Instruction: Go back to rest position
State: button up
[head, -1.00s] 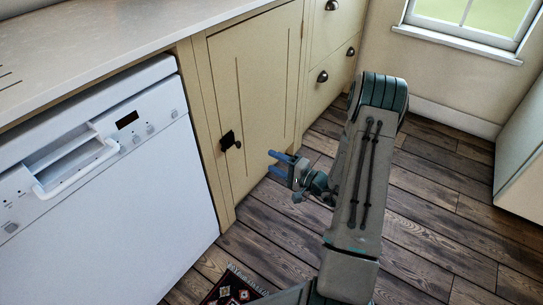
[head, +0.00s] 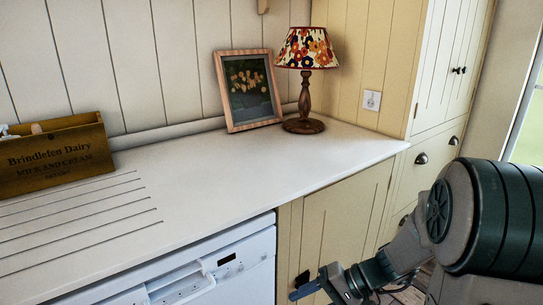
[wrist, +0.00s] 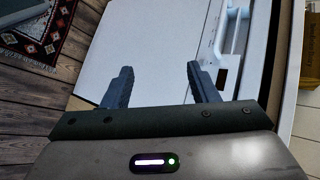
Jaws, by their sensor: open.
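My gripper (head: 302,288) is low in the head view, in front of the cream cabinet door (head: 345,225) under the counter. Its blue fingers stand apart and hold nothing. In the wrist view my gripper (wrist: 158,72) shows two spread fingers with an empty gap between them. The white dishwasher (wrist: 150,45) lies beyond the fingers there. In the head view the door's dark latch is close to the fingertips; I cannot tell whether they touch it.
The counter (head: 260,180) carries a wooden crate (head: 55,160), a picture frame (head: 249,90) and a lamp (head: 306,60). The dishwasher (head: 225,270) is left of the cabinet. A patterned rug (wrist: 55,30) lies on the wood floor (wrist: 30,110).

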jog(key=s+d+r+t+h+p, duration=0.1)
jog(key=s+d+r+h+p, duration=0.1)
jog(key=r+p, duration=0.3)
jog(key=s+d+r+n+t+h+p, duration=0.1)
jog(key=s+r+h+p, duration=0.3)
jog(key=r, duration=0.7)
jog(key=s+d+r+n+t+h+p, duration=0.1)
jog(key=s+d+r+h+p, duration=0.2)
jog(key=r+h+p, duration=0.2)
jog(key=shift+d+p+v, duration=0.25)
jog(key=shift+p+v, duration=0.45)
jog(key=shift+v, duration=1.15)
jog(key=shift+w, duration=0.1)
